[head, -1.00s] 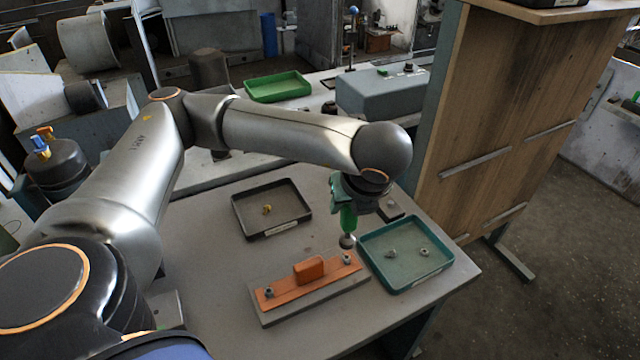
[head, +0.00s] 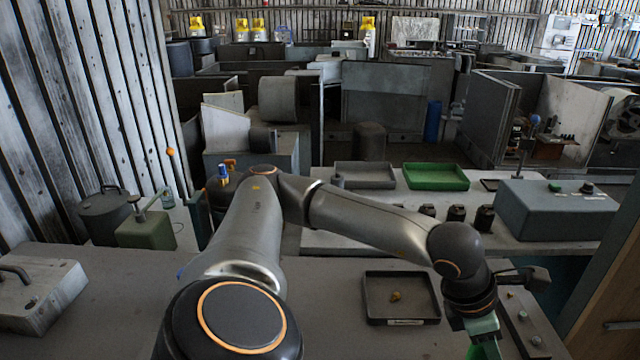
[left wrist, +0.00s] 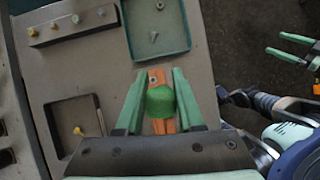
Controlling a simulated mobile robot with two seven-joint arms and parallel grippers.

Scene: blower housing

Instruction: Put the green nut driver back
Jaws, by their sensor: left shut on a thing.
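The green nut driver (left wrist: 160,103) is held between the fingers of my left gripper (left wrist: 158,78), seen end-on by its rounded handle in the left wrist view. Its lower end is hidden there. In the head view my left gripper (head: 484,345) is at the bottom edge, partly cut off, beside a grey bar with several small knobs (head: 525,325). That bar also shows top left in the left wrist view (left wrist: 72,24). My right gripper (left wrist: 276,43) is open and empty, at the right of the left wrist view, apart from the table.
A dark tray (head: 369,318) with a yellow piece lies left of my left gripper. In the left wrist view a teal tray (left wrist: 186,40) holds small fasteners, and an orange plate (left wrist: 155,77) lies under the driver. A wooden panel (head: 605,290) stands at the right.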

